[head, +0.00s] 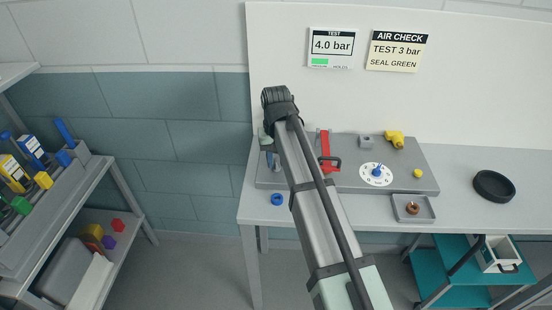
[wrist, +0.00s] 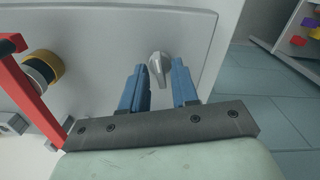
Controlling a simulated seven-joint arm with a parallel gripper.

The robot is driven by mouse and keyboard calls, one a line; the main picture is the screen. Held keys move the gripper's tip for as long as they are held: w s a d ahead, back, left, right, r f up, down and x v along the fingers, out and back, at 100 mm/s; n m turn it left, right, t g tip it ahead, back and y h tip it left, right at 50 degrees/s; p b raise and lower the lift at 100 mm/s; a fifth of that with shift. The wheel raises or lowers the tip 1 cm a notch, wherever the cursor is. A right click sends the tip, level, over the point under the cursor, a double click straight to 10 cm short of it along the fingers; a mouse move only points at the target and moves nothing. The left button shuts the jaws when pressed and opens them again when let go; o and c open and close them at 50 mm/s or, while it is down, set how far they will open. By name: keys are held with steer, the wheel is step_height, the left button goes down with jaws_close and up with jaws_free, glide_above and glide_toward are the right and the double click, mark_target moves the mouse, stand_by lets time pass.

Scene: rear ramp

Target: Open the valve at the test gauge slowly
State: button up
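The test gauge display (head: 332,46) on the wall panel reads 4.0 bar, with a green bar below the number. In the wrist view, a small grey valve lever (wrist: 160,68) stands on the grey plate (wrist: 110,35). My gripper (wrist: 160,78) is open, its two blue fingers on either side of the lever. A gap shows on both sides of the lever; I cannot tell its exact depth between the fingers. In the head view, my arm hides most of the gripper and the valve at the left end of the plate (head: 425,180).
A red clamp (head: 326,150) stands right of my gripper; its red arm (wrist: 30,92) shows close by in the wrist view. A white dial (head: 377,174), yellow fitting (head: 394,139), small tray (head: 427,214) and black ring (head: 494,185) lie further right. A blue ring (head: 277,200) lies in front.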

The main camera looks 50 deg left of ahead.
mark_target(276, 162)
steer(key=shift+o, duration=0.3)
step_height(276, 162, up, 14)
stand_by(0.6)
steer(key=shift+f, duration=0.1)
stand_by(0.4)
